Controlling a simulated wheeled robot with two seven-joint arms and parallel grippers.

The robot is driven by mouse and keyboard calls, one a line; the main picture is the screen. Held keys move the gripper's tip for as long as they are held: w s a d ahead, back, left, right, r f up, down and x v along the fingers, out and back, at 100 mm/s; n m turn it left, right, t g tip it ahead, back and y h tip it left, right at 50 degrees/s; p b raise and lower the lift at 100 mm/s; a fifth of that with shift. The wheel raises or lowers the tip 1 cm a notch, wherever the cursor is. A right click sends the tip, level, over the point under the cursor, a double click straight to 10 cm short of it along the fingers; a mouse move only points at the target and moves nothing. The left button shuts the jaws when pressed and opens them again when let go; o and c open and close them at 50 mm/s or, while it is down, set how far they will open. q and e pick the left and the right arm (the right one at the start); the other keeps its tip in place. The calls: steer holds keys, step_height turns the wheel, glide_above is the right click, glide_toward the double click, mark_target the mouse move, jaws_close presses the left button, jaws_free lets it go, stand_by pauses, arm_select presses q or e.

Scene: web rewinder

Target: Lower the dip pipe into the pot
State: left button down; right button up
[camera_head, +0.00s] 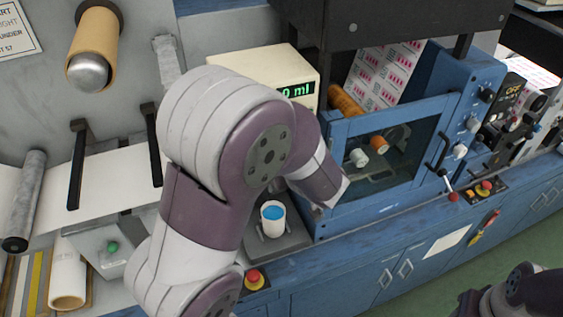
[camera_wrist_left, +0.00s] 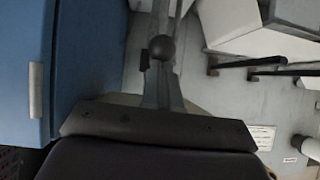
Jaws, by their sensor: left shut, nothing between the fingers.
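The pot (camera_head: 272,218) is a small white cup with blue liquid, standing upright on a grey plate (camera_head: 290,240) beside the blue machine. I cannot clearly make out the dip pipe; my left arm covers the area behind the pot in the head view. In the left wrist view a grey bar with a dark ball knob (camera_wrist_left: 161,47) stands just beyond my left gripper; I cannot tell whether it belongs to the dip pipe. My left gripper (camera_wrist_left: 155,125) is shut and empty, its fingertips not clearly visible. My right gripper is not in view; only part of that arm shows at lower right.
A cream metering box (camera_head: 262,68) with a green "0 ml" display stands behind my left arm. The blue machine frame (camera_head: 335,128) with a window is close to my left wrist. A red stop button (camera_head: 254,278) sits on the front edge. Rollers and paper lie at left.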

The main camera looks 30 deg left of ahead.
arm_select(q)
step_height(320, 180, down, 17)
steer(key=b, duration=0.9)
steer(key=shift+f, duration=0.15)
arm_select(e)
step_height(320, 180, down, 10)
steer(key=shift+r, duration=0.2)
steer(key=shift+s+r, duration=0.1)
